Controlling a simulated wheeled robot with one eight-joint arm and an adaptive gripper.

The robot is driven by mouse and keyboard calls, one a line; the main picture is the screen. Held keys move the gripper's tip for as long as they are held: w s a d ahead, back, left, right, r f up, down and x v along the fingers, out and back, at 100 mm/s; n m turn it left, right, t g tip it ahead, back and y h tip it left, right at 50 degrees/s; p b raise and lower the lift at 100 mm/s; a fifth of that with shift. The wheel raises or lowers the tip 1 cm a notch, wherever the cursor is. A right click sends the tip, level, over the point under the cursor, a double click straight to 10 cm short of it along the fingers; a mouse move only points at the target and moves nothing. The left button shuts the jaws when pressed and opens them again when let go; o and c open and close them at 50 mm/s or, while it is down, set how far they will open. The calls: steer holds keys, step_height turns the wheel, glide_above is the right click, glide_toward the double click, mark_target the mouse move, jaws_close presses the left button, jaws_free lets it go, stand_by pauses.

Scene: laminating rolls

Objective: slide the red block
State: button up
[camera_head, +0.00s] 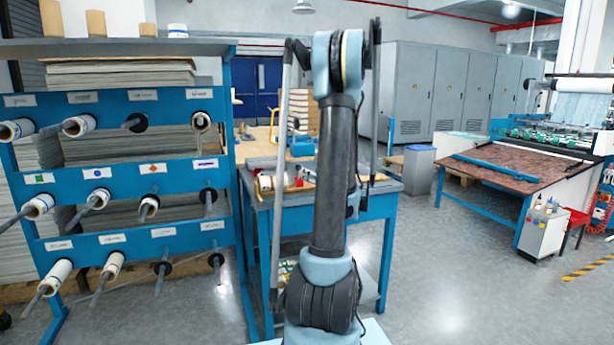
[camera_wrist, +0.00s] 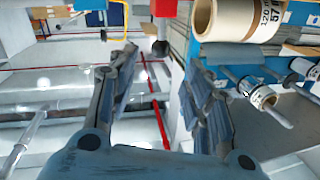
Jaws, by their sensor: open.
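In the wrist view my gripper (camera_wrist: 160,62) is open, with its two dark fingers spread apart and nothing held between them. A small red piece (camera_wrist: 160,47) shows beyond the fingertips, near the top middle; I cannot tell if it is the red block. My gripper cannot be made out in the head view.
A blue rack (camera_head: 120,180) with several rolls on rods stands at the left, its rods sticking out. A large paper roll (camera_wrist: 238,18) is close to the right finger in the wrist view. A brown-topped table (camera_head: 515,165) stands at the right; the floor before it is clear.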

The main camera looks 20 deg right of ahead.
steer(key=shift+s, duration=0.3)
